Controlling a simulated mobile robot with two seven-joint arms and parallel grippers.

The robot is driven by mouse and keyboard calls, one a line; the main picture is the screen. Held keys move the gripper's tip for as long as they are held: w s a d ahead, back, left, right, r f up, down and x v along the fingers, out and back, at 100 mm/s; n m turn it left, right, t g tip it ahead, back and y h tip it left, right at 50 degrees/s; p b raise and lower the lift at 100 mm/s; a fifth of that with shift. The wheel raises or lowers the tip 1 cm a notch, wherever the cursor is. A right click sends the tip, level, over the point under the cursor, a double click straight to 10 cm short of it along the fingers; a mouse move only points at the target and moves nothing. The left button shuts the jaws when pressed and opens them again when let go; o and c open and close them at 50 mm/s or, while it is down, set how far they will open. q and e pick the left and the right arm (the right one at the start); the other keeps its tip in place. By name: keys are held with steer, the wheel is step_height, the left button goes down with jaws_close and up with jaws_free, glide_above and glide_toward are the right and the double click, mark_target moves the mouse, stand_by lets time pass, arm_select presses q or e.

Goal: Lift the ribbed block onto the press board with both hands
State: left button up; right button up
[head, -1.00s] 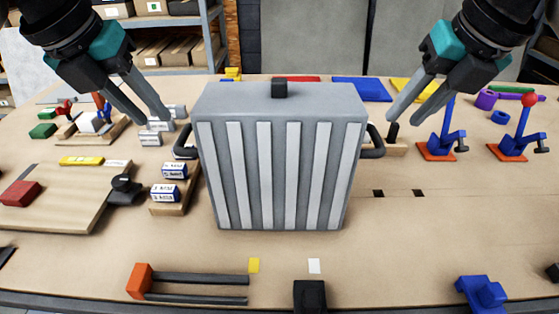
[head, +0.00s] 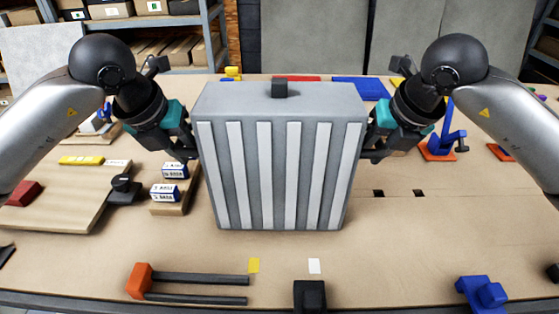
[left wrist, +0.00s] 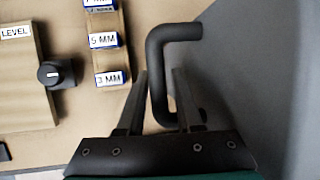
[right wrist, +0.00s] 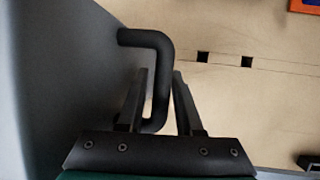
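The ribbed block (head: 281,165) is a large grey box with pale vertical ribs and a small black knob on top. It stands upright on the table in the middle of the head view. My left gripper (head: 186,152) is at its left side, open, with its fingers on either side of the black left handle (left wrist: 157,82). My right gripper (head: 371,153) is at its right side, open, with its fingers on either side of the right handle (right wrist: 163,80). Gaps show between fingers and handles. I cannot tell which thing is the press board.
A wooden board (head: 60,205) with a red block lies at the left, beside a rack of labelled gauge blocks (head: 172,208). An orange-ended two-bar tool (head: 140,280), a black block (head: 309,296) and a blue piece (head: 482,292) lie along the front edge. Blue clamps stand at the right.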

arm_select(q)
steer(key=shift+c, duration=0.4)
arm_select(e)
steer(key=shift+c, duration=0.4)
arm_select(q)
jaws_close()
arm_select(e)
jaws_close()
steer(key=shift+r, duration=0.1)
arm_select(q)
steer(key=shift+w+r, duration=0.2)
steer(key=shift+r, duration=0.05)
arm_select(e)
steer(key=shift+w+r, duration=0.2)
